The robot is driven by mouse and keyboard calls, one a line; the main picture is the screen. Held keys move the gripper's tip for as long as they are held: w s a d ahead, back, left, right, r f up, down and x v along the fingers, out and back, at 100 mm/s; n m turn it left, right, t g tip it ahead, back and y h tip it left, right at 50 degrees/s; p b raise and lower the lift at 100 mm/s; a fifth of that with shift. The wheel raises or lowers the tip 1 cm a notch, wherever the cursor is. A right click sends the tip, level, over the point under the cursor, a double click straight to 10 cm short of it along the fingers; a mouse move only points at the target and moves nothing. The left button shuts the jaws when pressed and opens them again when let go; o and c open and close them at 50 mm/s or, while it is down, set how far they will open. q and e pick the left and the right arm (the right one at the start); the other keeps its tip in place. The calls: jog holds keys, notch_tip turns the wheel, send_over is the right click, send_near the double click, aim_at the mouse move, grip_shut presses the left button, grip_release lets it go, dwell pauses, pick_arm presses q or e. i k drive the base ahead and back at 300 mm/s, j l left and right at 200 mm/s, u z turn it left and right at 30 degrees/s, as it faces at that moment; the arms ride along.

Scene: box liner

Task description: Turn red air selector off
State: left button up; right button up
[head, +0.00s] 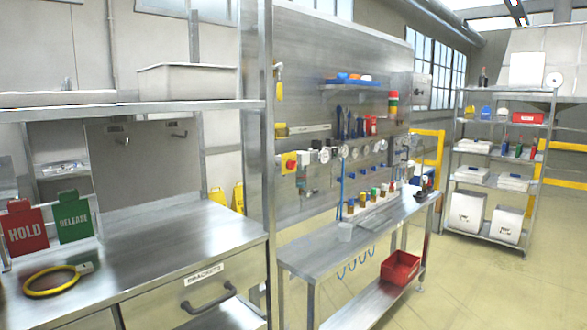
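No part clearly marked as the red air selector can be made out from this distance. A steel wall panel (325,75) stands behind a long steel bench (330,250). On it is a yellow box with a red round knob or button (290,164). To its right runs a row of small round gauges and fittings (343,151). Red items (371,125) hang or stand higher on the panel, too small to identify. Neither of my grippers is in view.
A near steel workbench (160,240) with a "BRACKETS" drawer, red HOLD sign (25,230), green RELEASE sign (73,216) and yellow ring (52,281) fills the left. A red bin (400,268) sits on the long bench's lower shelf. Floor (460,290) is clear at right, before a rack (497,189).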

aim_at(291, 165)
jog(key=i+l, duration=0.95)
jog(key=i+l+z, duration=0.05)
